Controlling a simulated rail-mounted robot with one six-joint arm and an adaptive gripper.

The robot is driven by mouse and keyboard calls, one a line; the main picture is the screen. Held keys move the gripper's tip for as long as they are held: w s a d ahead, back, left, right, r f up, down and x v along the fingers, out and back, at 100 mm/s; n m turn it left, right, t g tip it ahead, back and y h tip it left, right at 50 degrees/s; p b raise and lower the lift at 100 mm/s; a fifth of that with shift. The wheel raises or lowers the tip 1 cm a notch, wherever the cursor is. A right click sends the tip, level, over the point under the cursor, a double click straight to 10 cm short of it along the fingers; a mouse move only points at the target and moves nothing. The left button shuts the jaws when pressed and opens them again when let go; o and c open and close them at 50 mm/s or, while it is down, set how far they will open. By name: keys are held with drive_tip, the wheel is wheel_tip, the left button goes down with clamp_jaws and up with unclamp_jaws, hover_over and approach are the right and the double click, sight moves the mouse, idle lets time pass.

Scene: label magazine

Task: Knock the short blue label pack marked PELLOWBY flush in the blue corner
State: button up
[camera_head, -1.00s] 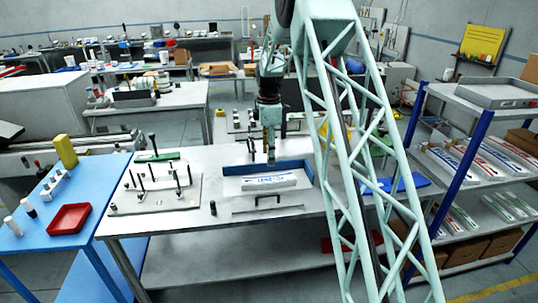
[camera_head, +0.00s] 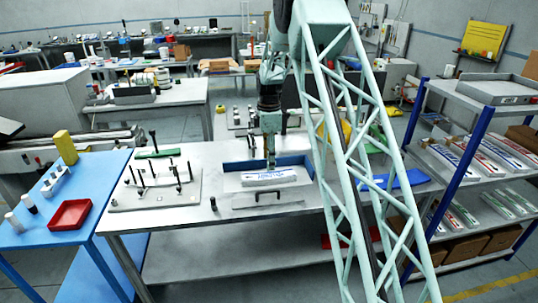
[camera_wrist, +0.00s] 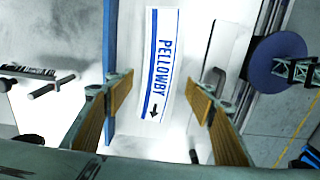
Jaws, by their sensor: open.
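The PELLOWBY label pack (camera_wrist: 162,62) is white with blue edge stripes and blue lettering. In the wrist view it lies between my open fingers, slightly slanted, with a pale gap between it and the blue wall (camera_wrist: 109,65) to its left. In the head view a white pack with blue lettering (camera_head: 268,179) lies in front of the blue corner (camera_head: 237,166) on the bench. My gripper (camera_wrist: 160,105) is open and empty above the pack. It points down in the head view (camera_head: 270,165). I cannot tell its height, or whether it touches the pack.
A plate with a dark handle (camera_head: 268,198) lies in front of the pack. A pegged board (camera_head: 155,190) stands to the left. A blue side table (camera_head: 80,215) holds a red tray (camera_head: 69,215). Shelves (camera_head: 480,150) with more packs stand at the right.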

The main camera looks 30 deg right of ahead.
sight(284, 173)
drive_tip(key=shift+f, duration=4.7)
drive_tip(key=c, duration=1.2)
drive_tip(key=shift+d, duration=0.2)
drive_tip(key=shift+s+d+b, duration=0.1)
drive_tip(key=shift+s+d, duration=0.2)
drive_tip(key=shift+d, duration=0.75)
drive_tip(key=shift+s+d+b, duration=0.1)
drive_tip(key=shift+s+d, duration=0.25)
drive_tip(key=shift+d, duration=0.75)
drive_tip(key=shift+s+d+b, duration=0.1)
drive_tip(key=shift+s+d, duration=0.2)
drive_tip(key=shift+d, duration=0.75)
drive_tip(key=shift+a, duration=0.1)
